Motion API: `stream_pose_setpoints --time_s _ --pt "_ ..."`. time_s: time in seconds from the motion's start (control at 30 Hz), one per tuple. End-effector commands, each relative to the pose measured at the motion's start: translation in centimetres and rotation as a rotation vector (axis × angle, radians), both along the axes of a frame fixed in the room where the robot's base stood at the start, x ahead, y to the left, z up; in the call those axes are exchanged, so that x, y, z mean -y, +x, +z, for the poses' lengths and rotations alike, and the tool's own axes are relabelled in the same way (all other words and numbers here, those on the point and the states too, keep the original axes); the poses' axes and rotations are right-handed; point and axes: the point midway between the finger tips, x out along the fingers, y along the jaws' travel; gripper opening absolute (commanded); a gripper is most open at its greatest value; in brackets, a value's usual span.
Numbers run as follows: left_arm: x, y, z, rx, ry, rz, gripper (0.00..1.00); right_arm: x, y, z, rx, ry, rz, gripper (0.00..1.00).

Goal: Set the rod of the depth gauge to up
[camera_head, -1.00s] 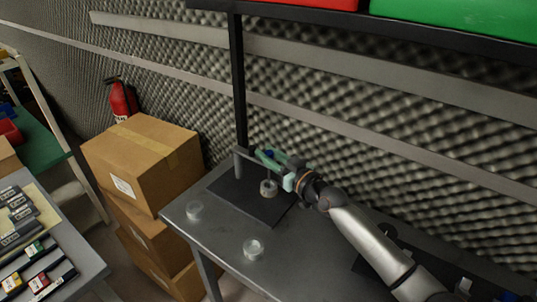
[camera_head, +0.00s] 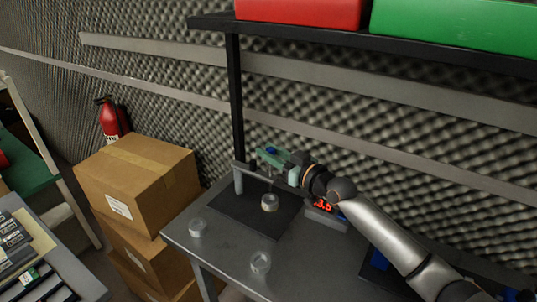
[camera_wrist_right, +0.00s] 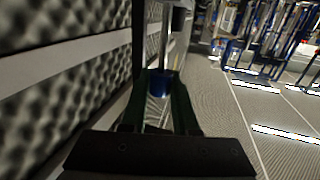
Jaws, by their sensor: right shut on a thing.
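The depth gauge is a grey stand (camera_head: 238,178) with a short post and a horizontal arm over a dark base plate (camera_head: 228,215). Its thin upright rod (camera_head: 271,184) hangs above a small pale ring-shaped piece (camera_head: 269,203) on the plate; I cannot tell whether its tip touches. The rod has a blue knob, seen in the right wrist view (camera_wrist_right: 160,83) between the green fingers. My right gripper (camera_head: 272,157), coming from the right, is shut on the blue knob, above the stand's arm. My left gripper is not in view.
A red digital readout (camera_head: 322,205) stands right of the plate, partly behind my arm. Two clear round pieces (camera_head: 198,228) (camera_head: 260,262) lie at the grey table's front. A black post (camera_head: 236,100) and shelf rise behind. Cardboard boxes (camera_head: 135,180) are stacked at left.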

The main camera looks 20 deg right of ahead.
Motion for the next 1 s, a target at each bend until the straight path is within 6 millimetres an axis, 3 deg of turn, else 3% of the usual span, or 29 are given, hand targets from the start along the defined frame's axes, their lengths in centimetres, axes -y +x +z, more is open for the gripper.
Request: stream_pose_setpoints --time_s 0.17,0.2,0.47,0.77,1.0 --pt "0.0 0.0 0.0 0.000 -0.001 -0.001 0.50 0.1 0.1 0.7 0.016 0.006 -0.003 0.00" --pt "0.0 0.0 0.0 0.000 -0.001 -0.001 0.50 0.1 0.1 0.7 0.016 0.006 -0.003 0.29" --pt "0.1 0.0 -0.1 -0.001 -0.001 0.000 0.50 0.1 0.1 0.4 0.011 0.005 -0.002 0.59" --pt "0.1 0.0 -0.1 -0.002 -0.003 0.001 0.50 0.2 -0.1 0.3 0.007 0.003 -0.002 0.59" --pt "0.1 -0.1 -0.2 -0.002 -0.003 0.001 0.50 1.2 -2.6 0.1 0.005 0.000 -0.002 0.59"
